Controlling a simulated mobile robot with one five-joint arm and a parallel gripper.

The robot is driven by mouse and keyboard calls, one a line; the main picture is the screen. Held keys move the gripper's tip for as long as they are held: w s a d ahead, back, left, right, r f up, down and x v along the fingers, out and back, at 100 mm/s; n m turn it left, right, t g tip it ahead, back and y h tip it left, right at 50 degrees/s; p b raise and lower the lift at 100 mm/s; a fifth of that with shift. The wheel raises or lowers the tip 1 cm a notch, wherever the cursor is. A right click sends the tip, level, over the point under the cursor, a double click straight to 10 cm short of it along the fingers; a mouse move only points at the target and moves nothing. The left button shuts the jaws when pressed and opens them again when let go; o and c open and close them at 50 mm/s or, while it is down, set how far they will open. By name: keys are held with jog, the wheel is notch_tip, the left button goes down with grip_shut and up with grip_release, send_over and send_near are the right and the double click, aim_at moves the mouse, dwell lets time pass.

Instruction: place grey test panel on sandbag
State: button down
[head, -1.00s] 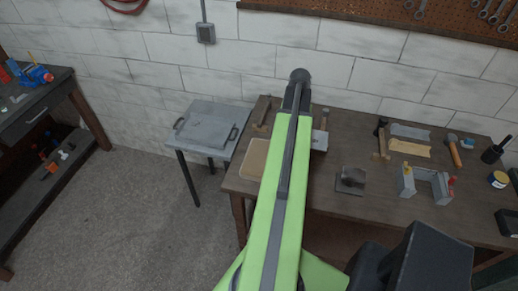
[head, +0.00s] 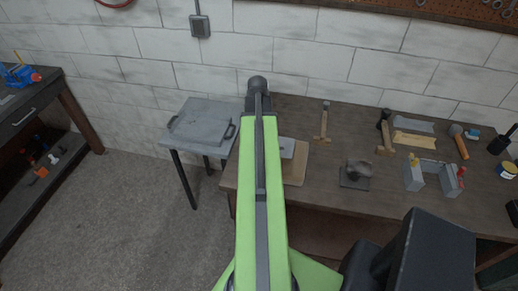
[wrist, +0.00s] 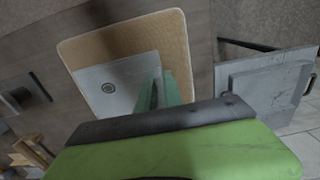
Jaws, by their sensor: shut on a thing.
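The grey test panel (wrist: 112,82) is a flat pale-grey plate with a dark round mark, seen in the wrist view. My gripper (wrist: 163,92) is shut on its right side. In the head view, part of the panel (head: 287,147) shows beside my green arm, which hides the jaws. A tan, woven-looking pad with rounded corners, apparently the sandbag (wrist: 172,35), lies flat on the bench. The panel overlaps it in the wrist view; I cannot tell whether they touch. The sandbag's right part (head: 297,172) also shows in the head view, the rest behind my arm.
The brown bench (head: 325,195) holds a hammer (head: 324,122), a dark block (head: 355,174), a grey U-shaped fixture (head: 432,175) and several other tools to the right. A grey side table (head: 200,125) with a handled panel stands left.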

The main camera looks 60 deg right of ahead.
notch_tip(320, 180, down, 4)
jog(key=b, duration=0.4)
jog(key=shift+f, duration=0.15)
jog(key=shift+r, duration=0.2)
jog(key=c, duration=1.9)
grip_release()
jog(key=shift+f, duration=0.25)
jog(key=shift+c, duration=0.2)
jog(key=o, duration=0.4)
jog(key=shift+r, duration=0.1)
jog(key=shift+o, duration=0.2)
jog(key=shift+r, duration=0.1)
notch_tip(320, 180, up, 12)
jog(key=p, duration=1.2)
jog(key=shift+r, duration=0.15)
